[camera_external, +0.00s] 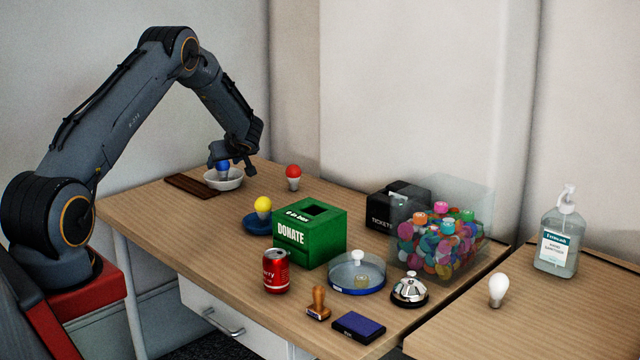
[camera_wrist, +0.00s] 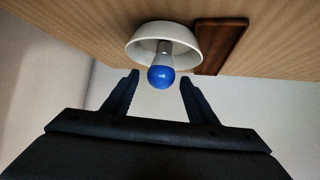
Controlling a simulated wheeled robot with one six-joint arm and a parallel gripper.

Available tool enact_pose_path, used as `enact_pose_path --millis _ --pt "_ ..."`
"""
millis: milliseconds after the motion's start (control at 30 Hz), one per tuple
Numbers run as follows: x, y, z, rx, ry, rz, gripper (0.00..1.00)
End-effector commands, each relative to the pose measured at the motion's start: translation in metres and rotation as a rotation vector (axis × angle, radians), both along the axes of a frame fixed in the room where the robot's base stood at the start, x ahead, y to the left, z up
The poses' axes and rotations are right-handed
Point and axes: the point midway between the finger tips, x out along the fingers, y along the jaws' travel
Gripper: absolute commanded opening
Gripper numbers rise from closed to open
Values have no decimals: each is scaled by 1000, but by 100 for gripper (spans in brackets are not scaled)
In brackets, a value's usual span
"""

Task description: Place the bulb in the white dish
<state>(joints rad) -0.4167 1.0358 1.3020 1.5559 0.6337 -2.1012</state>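A blue bulb (camera_external: 223,166) with a pale base is at the white dish (camera_external: 236,184), at the back left of the table. In the wrist view the blue bulb (camera_wrist: 161,78) has its base inside the white dish (camera_wrist: 136,48) and its blue globe toward me. My gripper (camera_external: 231,165) is over the dish. In the wrist view my gripper (camera_wrist: 159,84) has its fingers spread on either side of the globe, with a gap on each side. Other bulbs are a red one (camera_external: 293,172), a yellow one (camera_external: 263,204) and a white one (camera_external: 498,287).
A brown wooden board (camera_external: 192,187) lies left of the dish. A green donate box (camera_external: 322,242), a blue holder (camera_external: 254,222) under the yellow bulb, a red can (camera_external: 276,272) and a clear bin (camera_external: 482,200) of colored pieces stand to the right. The left front tabletop is clear.

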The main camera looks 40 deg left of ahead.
Motion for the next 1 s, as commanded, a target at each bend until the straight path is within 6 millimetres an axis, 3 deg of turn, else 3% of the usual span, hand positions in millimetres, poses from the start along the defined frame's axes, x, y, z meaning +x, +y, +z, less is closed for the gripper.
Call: enact_pose_path --millis 267,800,1000 --pt "0 -3 4 1 -1 -1 53" --pt "-27 -76 56 -1 -2 -1 53" --pt "-33 -90 67 0 -1 -1 53"
